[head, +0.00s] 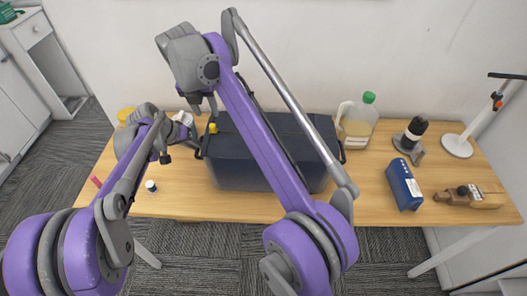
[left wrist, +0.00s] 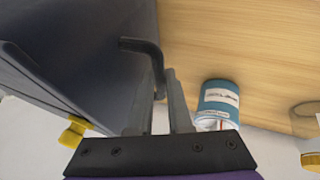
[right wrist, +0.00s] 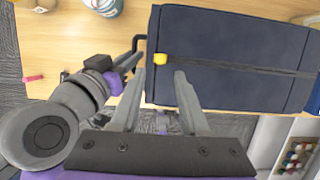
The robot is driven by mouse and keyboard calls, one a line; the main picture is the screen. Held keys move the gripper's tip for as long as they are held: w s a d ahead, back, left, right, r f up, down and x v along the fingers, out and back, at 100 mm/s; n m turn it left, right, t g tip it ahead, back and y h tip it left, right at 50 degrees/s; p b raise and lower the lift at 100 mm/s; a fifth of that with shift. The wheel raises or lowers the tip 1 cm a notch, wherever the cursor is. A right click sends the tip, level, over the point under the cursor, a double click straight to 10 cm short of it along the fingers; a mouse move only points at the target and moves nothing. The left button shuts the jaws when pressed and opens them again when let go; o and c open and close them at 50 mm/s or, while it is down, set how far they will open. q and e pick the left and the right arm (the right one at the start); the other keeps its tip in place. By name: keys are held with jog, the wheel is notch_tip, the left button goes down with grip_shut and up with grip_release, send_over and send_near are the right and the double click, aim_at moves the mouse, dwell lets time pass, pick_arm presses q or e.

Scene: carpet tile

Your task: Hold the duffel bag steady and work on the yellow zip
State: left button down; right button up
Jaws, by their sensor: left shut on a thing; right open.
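The dark blue duffel bag (head: 240,165) lies on the wooden table, and its side fills the left of the left wrist view (left wrist: 60,50). In the right wrist view (right wrist: 230,40) a dark zip line runs along its top. The yellow zip tab (right wrist: 160,58) is at the bag's left end; it also shows in the left wrist view (left wrist: 74,133). My left gripper (head: 192,143) is shut on the black end handle (left wrist: 140,45) of the bag. My right gripper (right wrist: 156,75) is open and empty, above the bag's left end, with the tab ahead between its fingertips.
A blue can (left wrist: 220,100) stands close to my left gripper. A red marker (head: 96,181) and small bottle (head: 151,186) lie left of the bag.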

jog(key=shift+x, duration=3.7)
jog(key=shift+c, duration=0.2)
grip_shut()
jog(key=shift+d, duration=0.2)
